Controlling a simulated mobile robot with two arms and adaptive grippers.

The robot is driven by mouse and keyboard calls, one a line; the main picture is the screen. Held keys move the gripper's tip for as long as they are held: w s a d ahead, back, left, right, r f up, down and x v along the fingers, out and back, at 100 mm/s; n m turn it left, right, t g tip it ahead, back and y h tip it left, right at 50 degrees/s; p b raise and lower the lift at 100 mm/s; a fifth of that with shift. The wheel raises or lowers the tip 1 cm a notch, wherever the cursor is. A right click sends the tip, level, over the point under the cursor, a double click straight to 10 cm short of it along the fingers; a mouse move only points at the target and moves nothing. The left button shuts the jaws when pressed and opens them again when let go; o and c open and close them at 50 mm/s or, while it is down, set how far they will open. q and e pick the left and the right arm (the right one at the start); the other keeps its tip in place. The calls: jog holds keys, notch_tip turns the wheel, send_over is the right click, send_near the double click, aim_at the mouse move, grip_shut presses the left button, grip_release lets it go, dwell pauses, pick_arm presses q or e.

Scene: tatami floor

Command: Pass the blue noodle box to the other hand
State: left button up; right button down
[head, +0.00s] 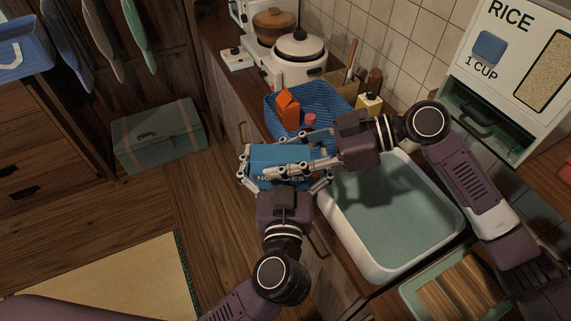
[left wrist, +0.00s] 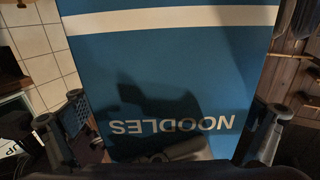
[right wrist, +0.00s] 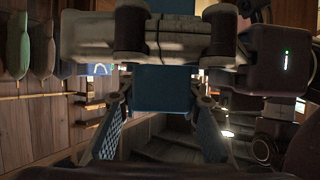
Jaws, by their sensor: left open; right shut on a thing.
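The blue noodle box (head: 263,155) is held in the air beside the counter's front edge, left of the sink. My right gripper (head: 287,153) reaches in from the right and is shut on the noodle box. My left gripper (head: 284,176) is below the box in the head view, open, with its fingers at either side of it. In the left wrist view the box (left wrist: 170,60) fills the middle, its NOODLES lettering upside down, between the open fingers. In the right wrist view the box (right wrist: 163,92) shows between the right fingers, partly hidden by the left gripper.
A white sink basin (head: 335,207) is set in the counter. Behind the box lies a blue ribbed tray (head: 339,103) with an orange carton (head: 287,110). A rice dispenser (head: 487,78) stands at the right. The wooden floor to the left has a green trunk (head: 160,139).

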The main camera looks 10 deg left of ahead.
pick_arm(q)
jog(key=shift+w, duration=0.4)
pick_arm(e)
jog(key=shift+r, duration=0.1)
pick_arm(q)
jog(key=shift+d, duration=0.1)
jog(key=c, duration=1.1)
pick_arm(e)
jog(key=shift+s+a, duration=0.1)
pick_arm(q)
jog(key=shift+d, duration=0.1)
jog(key=c, duration=0.5)
pick_arm(e)
jog(key=shift+s+a, duration=0.1)
jog(key=shift+s, duration=0.1)
jog(key=c, duration=1.3)
grip_release()
pick_arm(q)
jog(key=shift+c, duration=0.4)
pick_arm(e)
jog(key=shift+w, duration=0.15)
pick_arm(q)
jog(key=shift+c, duration=0.2)
pick_arm(e)
jog(key=shift+w+d, duration=0.1)
jog(key=shift+d, duration=0.1)
